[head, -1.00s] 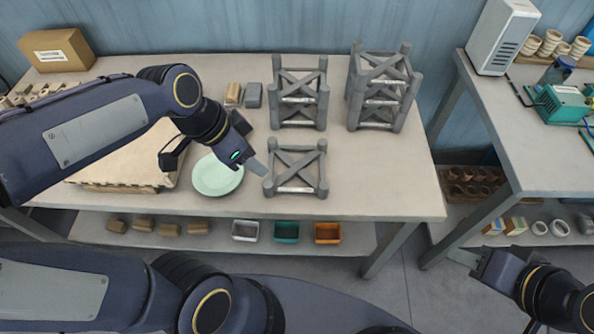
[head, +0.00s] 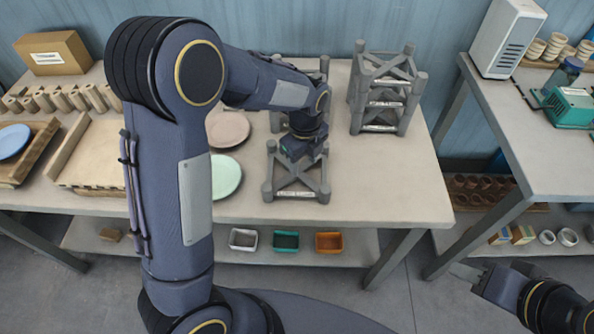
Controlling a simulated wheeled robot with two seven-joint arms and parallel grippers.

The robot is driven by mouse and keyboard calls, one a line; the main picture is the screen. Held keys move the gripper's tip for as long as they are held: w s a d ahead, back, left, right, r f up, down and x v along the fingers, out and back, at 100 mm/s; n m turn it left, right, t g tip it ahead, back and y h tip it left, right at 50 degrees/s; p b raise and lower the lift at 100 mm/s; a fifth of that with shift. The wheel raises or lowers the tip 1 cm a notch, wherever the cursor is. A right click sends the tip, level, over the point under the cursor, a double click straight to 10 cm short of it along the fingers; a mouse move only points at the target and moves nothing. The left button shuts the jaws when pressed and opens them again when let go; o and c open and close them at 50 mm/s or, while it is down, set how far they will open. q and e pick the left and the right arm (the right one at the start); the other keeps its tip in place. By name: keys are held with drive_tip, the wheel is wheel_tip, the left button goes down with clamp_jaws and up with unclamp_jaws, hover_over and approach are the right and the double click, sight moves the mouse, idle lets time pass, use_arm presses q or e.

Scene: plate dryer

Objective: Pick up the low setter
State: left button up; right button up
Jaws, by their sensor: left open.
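The low setter is a short grey frame (head: 297,191) with crossed bars on top and a white label on its front. It stands on the table in front of two taller grey setters, one at the back middle (head: 318,68) and one at the back right (head: 383,90). My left gripper (head: 301,150) is open, over the rear part of the low setter, and hides part of it. Its fingers are hard to make out, and I cannot tell whether they touch the frame. My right gripper (head: 466,273) is away from the table at the lower right; its opening is unclear.
A green plate (head: 226,176) lies left of the low setter, with a pinkish plate (head: 228,129) behind it. A blue plate (head: 13,140) is at the far left. Table room right of the low setter is clear. Small bins, including an orange one (head: 328,242), sit on the lower shelf.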

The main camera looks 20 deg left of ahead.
sight(304, 177)
use_arm(q)
wheel_tip(304, 177, down, 5)
drive_tip(key=shift+s+d+f+p, duration=0.1)
drive_tip(key=shift+p, duration=0.25)
drive_tip(key=shift+c, duration=0.5)
clamp_jaws()
